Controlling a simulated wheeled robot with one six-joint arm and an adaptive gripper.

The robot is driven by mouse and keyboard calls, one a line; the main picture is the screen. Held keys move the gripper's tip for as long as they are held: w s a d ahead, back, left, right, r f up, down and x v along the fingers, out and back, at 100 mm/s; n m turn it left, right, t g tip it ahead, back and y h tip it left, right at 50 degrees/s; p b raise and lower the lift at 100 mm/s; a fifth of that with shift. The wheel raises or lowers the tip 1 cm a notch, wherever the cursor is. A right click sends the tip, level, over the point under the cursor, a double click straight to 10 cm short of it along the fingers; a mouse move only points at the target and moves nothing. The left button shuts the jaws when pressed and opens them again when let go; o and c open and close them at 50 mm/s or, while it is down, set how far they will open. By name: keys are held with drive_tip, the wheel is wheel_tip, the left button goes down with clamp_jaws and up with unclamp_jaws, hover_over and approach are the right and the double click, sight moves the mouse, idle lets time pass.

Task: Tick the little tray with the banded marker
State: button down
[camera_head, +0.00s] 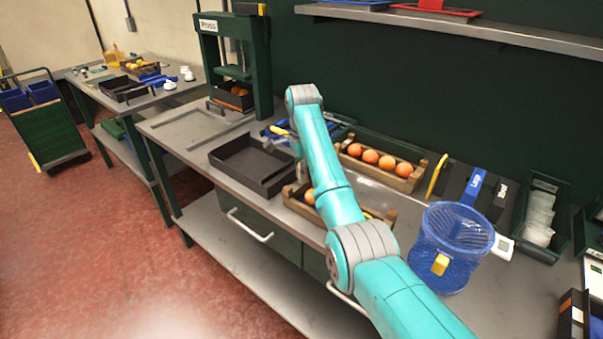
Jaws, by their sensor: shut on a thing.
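My gripper (299,160) is partly hidden behind my teal arm, over the bench between the black tray and the orange crate. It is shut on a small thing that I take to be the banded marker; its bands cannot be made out. A small blue tray (271,136) lies behind my gripper, partly covered by the arm. A larger black tray (247,181) sits open and empty to the left of my gripper. I cannot tell which tray is the little one.
A crate of oranges (403,183) stands behind my arm, and another crate (290,199) is partly under it. A blue mesh basket (452,245) stands at the right, near several dark bins. A press (236,60) stands at the back left.

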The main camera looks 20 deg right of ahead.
drive_tip(key=shift+w+d, duration=0.35)
drive_tip(key=shift+d, duration=0.2)
drive_tip(key=shift+s+a, duration=0.35)
drive_tip(key=shift+a, duration=0.15)
idle(1.2)
drive_tip(key=shift+r, duration=0.15)
drive_tip(key=shift+w+d+r, duration=0.25)
drive_tip(key=shift+d+r, duration=0.05)
drive_tip(key=shift+r, duration=0.05)
drive_tip(key=shift+f, duration=0.6)
idle(2.0)
drive_tip(key=shift+w+d, duration=0.45)
drive_tip(key=shift+d, duration=0.25)
idle(0.5)
drive_tip(key=shift+s+a+r, duration=0.15)
drive_tip(key=shift+s+a, duration=0.15)
drive_tip(key=shift+a, duration=0.25)
idle(0.9)
